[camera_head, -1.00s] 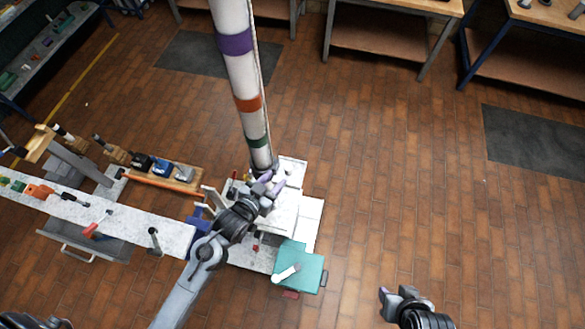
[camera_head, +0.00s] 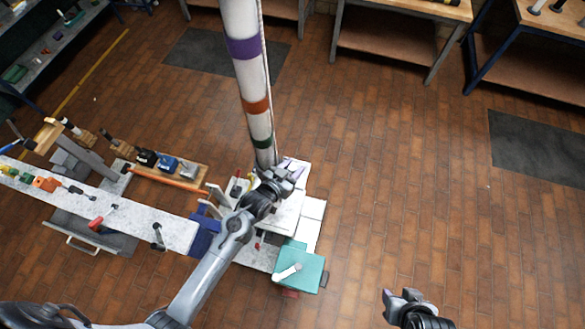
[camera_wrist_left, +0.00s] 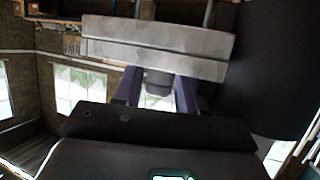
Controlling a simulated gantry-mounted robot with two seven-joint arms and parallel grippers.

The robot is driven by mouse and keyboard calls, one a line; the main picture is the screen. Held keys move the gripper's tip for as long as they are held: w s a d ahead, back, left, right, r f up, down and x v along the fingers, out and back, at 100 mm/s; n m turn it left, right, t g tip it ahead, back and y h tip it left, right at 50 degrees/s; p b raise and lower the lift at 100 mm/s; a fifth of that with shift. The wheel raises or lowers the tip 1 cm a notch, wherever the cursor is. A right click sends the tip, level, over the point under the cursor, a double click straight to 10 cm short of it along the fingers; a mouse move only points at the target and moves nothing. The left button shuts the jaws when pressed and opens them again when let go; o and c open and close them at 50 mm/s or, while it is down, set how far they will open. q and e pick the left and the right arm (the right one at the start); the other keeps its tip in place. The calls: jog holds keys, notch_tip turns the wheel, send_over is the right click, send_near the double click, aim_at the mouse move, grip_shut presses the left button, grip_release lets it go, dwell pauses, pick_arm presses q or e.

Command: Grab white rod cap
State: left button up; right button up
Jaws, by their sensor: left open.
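My left gripper (camera_head: 291,173) is at the foot of the white mast (camera_head: 252,80), which has purple, orange and green bands. In the left wrist view its purple fingers (camera_wrist_left: 159,92) are open and spread. A short grey cylinder (camera_wrist_left: 159,82) shows between them, below a pale flat plate (camera_wrist_left: 157,48); I cannot tell whether it is the rod cap or whether the fingers touch it. A white rod-like piece (camera_head: 287,272) lies on a teal box (camera_head: 308,270) in front of the mast. My right gripper (camera_head: 400,300) is at the bottom, far from these; its fingers are unclear.
A long pale bench (camera_head: 130,220) with tools runs off to the left. A wooden tray (camera_head: 175,172) with blocks lies behind it. A dark mass fills the right of the left wrist view. The brick floor (camera_head: 410,170) on the right is clear.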

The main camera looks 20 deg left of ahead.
pick_arm(q)
jog(key=shift+c, duration=0.2)
jog(key=c, duration=0.7)
jog(key=shift+r, duration=0.15)
